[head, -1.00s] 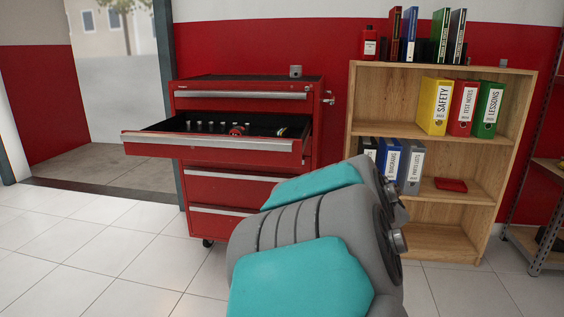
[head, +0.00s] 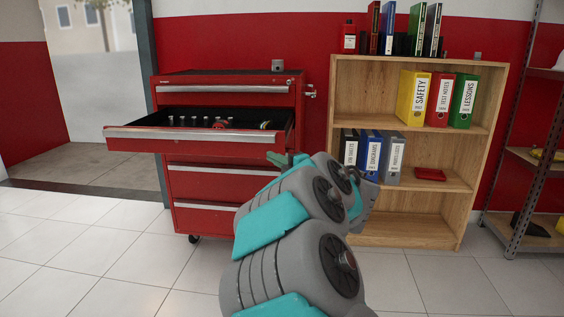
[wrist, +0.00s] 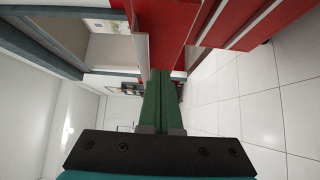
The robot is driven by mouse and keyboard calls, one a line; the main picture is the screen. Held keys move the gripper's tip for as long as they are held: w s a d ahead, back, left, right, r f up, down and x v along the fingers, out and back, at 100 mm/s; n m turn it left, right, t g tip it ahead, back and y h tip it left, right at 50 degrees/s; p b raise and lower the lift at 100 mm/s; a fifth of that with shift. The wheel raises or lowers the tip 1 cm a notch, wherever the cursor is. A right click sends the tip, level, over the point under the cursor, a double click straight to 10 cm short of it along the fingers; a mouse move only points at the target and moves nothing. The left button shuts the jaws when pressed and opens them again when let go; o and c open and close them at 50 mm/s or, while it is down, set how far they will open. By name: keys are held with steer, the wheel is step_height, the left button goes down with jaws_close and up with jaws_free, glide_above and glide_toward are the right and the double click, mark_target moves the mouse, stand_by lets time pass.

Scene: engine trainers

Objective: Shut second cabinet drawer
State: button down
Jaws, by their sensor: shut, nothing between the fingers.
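The red tool cabinet (head: 235,185) stands against the wall in the head view. Its second drawer (head: 203,140) is pulled well out, with several small tools on its black liner. The other drawer fronts look flush. My gripper (head: 279,158) shows as small green fingers just below the open drawer's right front corner. In the wrist view, my gripper (wrist: 165,75) is shut and empty, its green fingers side by side. There the fingertips overlap the lower edge of the red open drawer (wrist: 167,40); I cannot tell if they touch it.
A wooden bookshelf (head: 420,210) with binders stands right of the cabinet, behind my arm. A metal rack (head: 522,160) is at the far right. A small grey object (head: 277,65) sits on the cabinet top. White tiled floor (head: 90,240) is clear at front left.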

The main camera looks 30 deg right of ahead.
mark_target(260, 145)
steer(key=w, duration=0.4)
steer(key=w+d, duration=0.1)
steer(key=w, duration=0.2)
steer(key=shift+d, duration=0.1)
steer(key=shift+w+d+p, duration=0.3)
